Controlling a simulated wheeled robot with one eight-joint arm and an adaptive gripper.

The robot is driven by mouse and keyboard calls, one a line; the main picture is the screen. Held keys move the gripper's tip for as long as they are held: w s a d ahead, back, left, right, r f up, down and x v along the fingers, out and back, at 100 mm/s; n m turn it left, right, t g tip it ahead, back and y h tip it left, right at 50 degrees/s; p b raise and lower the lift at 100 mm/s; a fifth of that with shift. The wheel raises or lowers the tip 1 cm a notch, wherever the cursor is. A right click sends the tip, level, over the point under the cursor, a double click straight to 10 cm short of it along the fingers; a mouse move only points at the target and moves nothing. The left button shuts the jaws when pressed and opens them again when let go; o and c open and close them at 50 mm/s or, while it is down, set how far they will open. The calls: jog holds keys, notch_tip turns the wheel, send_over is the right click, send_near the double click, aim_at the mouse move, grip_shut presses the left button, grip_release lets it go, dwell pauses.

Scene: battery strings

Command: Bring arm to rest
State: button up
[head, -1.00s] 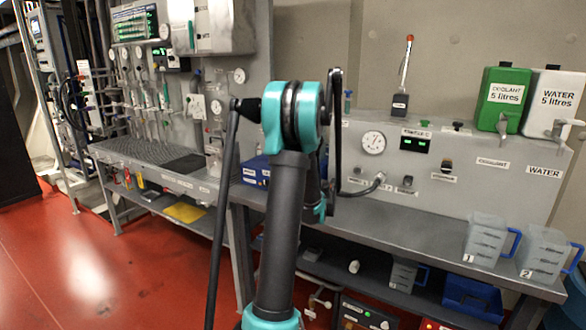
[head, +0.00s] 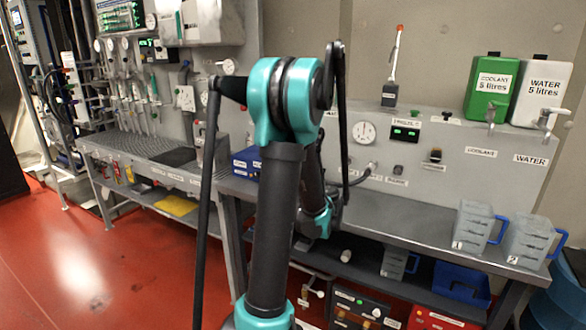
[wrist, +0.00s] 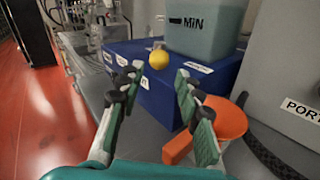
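My arm (head: 280,190) stands upright in the middle of the head view, in front of the bench. It bends over at a teal joint near the top, and a lower section shows behind it. My gripper's fingers cannot be made out in the head view. In the wrist view my gripper (wrist: 160,72) has its two green-padded fingers spread apart, with nothing held between them. Beyond the fingertips are a small yellow ball (wrist: 158,60) and a blue box (wrist: 150,95). An orange funnel-like object (wrist: 222,120) is close to the right finger; contact cannot be told.
The bench (head: 400,225) carries two jugs, jug 1 (head: 474,228) and jug 2 (head: 530,242). A green coolant tank (head: 493,88) and white water tank (head: 542,92) stand above. Red floor (head: 90,270) is open at left.

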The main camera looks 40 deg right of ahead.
dwell(0.4)
jog(key=w+a+r+m+h, duration=0.35)
jog(key=a+r+m, duration=0.2)
jog(key=m, duration=0.35)
jog(key=s+a+f+m+g+h, duration=0.25)
jog(key=a+m, duration=0.35)
jog(key=m, duration=0.4)
jog(key=s+a+f+m+g+y, duration=0.3)
jog(key=s+a+f, duration=0.3)
jog(key=a, duration=0.5)
jog(key=s+a+f+m+g+y, duration=0.4)
jog(key=s+a+f, duration=0.2)
jog(key=a, duration=0.5)
jog(key=s+a+f+m+g+y, duration=0.3)
jog(key=s+a+f+m+y, duration=0.1)
jog(key=a+f, duration=0.5)
jog(key=shift+s+a, duration=0.9)
jog(key=shift+a, duration=0.15)
jog(key=shift+d+g, duration=0.15)
jog(key=shift+g, duration=0.1)
